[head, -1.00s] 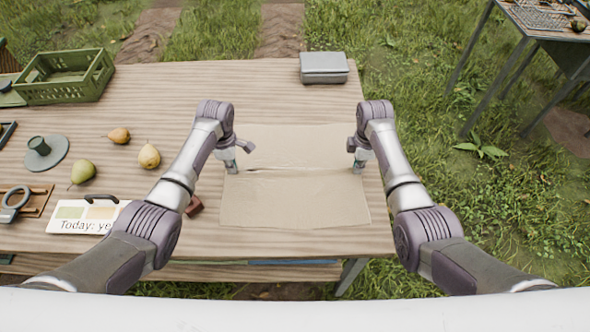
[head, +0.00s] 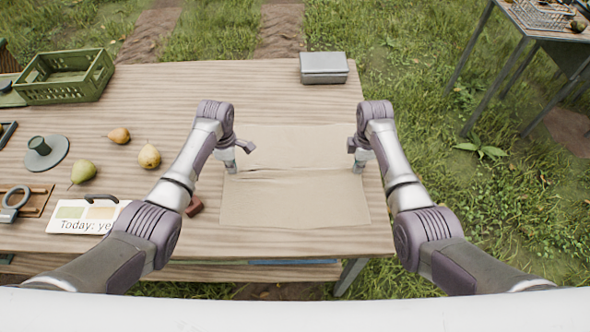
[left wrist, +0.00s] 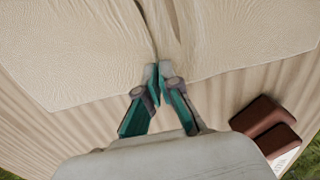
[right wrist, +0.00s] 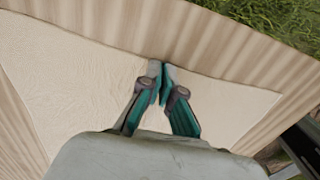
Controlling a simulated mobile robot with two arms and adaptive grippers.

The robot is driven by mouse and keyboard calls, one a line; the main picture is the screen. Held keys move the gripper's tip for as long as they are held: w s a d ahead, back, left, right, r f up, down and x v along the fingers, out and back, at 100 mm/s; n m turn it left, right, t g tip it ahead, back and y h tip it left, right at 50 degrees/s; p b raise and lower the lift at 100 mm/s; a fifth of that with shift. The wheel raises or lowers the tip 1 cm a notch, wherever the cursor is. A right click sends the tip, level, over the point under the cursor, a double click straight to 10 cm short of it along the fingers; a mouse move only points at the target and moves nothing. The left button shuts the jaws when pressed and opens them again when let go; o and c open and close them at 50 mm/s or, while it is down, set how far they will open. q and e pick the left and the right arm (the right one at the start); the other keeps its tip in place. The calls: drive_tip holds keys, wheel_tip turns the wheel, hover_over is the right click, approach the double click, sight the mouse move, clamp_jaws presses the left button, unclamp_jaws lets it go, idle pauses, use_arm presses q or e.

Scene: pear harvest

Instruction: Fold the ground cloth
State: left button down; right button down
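The ground cloth (head: 295,205) is a beige sheet spread on the right part of the wooden table, with a crease running across its middle from the left edge. My left gripper (head: 231,167) is at its left edge. In the left wrist view the fingertips (left wrist: 157,76) are together, and a raised crease of the cloth (left wrist: 90,60) runs away from them, so they pinch the edge. My right gripper (head: 357,166) is at the right edge. In the right wrist view its fingertips (right wrist: 160,72) are together at the cloth's edge (right wrist: 85,75); no cloth shows bunched between them.
A grey box (head: 324,68) stands at the table's back right. Pears (head: 149,156), a green crate (head: 66,76), a sign (head: 88,217) and a dark stand (head: 42,154) lie to the left. A red-brown block (head: 194,206) is close to my left arm.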

use_arm(q)
drive_tip(key=shift+s, duration=0.15)
use_arm(e)
drive_tip(key=shift+s+f, duration=0.15)
idle(0.5)
